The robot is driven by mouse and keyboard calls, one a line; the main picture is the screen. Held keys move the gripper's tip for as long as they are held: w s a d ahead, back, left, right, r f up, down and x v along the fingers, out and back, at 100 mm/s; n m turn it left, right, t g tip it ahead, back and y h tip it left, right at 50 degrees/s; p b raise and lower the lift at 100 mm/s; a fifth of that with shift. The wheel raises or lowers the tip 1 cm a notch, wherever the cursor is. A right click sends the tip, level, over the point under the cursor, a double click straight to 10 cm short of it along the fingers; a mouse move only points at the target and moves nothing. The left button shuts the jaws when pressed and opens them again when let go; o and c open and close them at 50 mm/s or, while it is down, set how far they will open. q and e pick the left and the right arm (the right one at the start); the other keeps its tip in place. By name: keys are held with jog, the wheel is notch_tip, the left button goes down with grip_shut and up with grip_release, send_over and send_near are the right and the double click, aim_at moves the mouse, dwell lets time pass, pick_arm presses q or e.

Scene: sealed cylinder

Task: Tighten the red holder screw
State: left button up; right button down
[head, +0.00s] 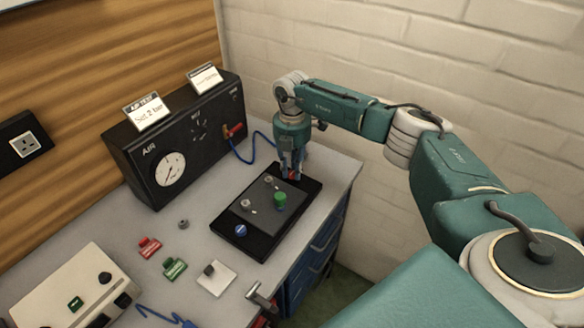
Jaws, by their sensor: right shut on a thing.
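My right gripper (291,172) points down at the far right corner of the black holder plate (262,236). It is shut on the red holder screw (294,175), of which only a little red shows between and beside the fingers. The rest of the screw is hidden by the fingers, so I cannot tell how deep it sits. A green screw (280,200) and a blue screw (241,230) stand on the same plate. My left gripper is not in view.
A black air panel (196,128) with a gauge stands behind, with a blue hose (240,153). Red (150,247) and green (174,268) pieces, a white block (214,279) and a beige box (72,290) lie in front. The brick wall is at the right.

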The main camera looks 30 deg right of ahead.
aim_at(293, 173)
jog(key=shift+w+d+r, duration=0.15)
jog(key=shift+w+r, duration=0.1)
jog(key=shift+r, duration=0.05)
jog(key=c, duration=1.5)
grip_release()
jog(key=shift+c, duration=0.2)
jog(key=shift+s, duration=0.2)
jog(key=shift+f, duration=0.1)
jog(key=shift+w+r, duration=0.1)
jog(key=shift+r, duration=0.4)
notch_tip(293, 173, up, 11)
